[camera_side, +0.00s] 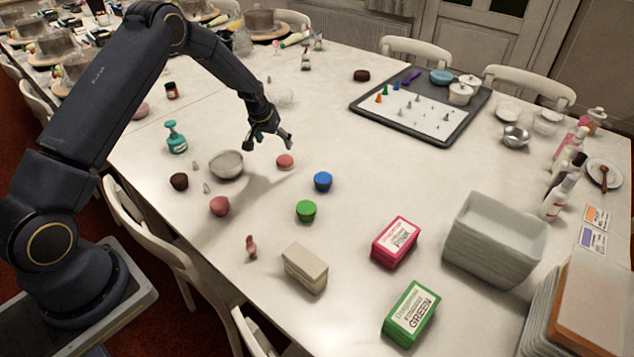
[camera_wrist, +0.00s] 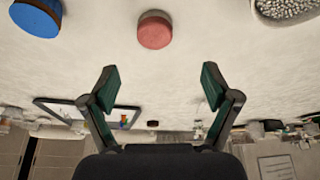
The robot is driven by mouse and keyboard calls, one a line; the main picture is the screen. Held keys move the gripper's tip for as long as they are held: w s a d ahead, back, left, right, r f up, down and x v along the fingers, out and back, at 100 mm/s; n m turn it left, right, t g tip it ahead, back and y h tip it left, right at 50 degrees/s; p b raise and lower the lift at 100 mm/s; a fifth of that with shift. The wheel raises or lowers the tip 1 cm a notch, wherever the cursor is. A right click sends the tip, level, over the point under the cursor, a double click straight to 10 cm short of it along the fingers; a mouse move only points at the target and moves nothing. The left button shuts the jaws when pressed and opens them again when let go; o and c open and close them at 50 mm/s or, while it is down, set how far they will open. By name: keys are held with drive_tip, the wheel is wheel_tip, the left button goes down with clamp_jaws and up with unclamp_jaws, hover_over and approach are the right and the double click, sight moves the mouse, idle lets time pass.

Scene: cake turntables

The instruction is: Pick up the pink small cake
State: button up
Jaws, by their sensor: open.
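A small pink cake (camera_side: 285,161) sits on the white table just below my gripper in the side view. In the wrist view the pink cake (camera_wrist: 155,31) is at the top middle, ahead of the gap between the fingers. My gripper (camera_side: 268,142) is open and empty, above the table and apart from the cake. Both spread fingers of my gripper (camera_wrist: 159,85) show in the wrist view. Another pinkish-red cake (camera_side: 220,206) sits nearer the table's front edge, left of the first.
A grey bowl (camera_side: 227,165) stands left of the pink cake. A blue cake (camera_side: 323,181) and a green cake (camera_side: 306,210) are to its right and front. Table behind the cake, toward the grey tray (camera_side: 370,106), is mostly clear.

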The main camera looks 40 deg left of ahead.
hover_over(284, 159)
drive_tip(key=s, duration=0.2)
wheel_tip(284, 159, down, 5)
drive_tip(key=shift+r, duration=0.2)
drive_tip(key=x, duration=0.5)
drive_tip(key=shift+d+f, duration=0.15)
drive_tip(key=shift+d, duration=0.25)
drive_tip(key=c, duration=1)
drive_tip(key=shift+o, duration=0.2)
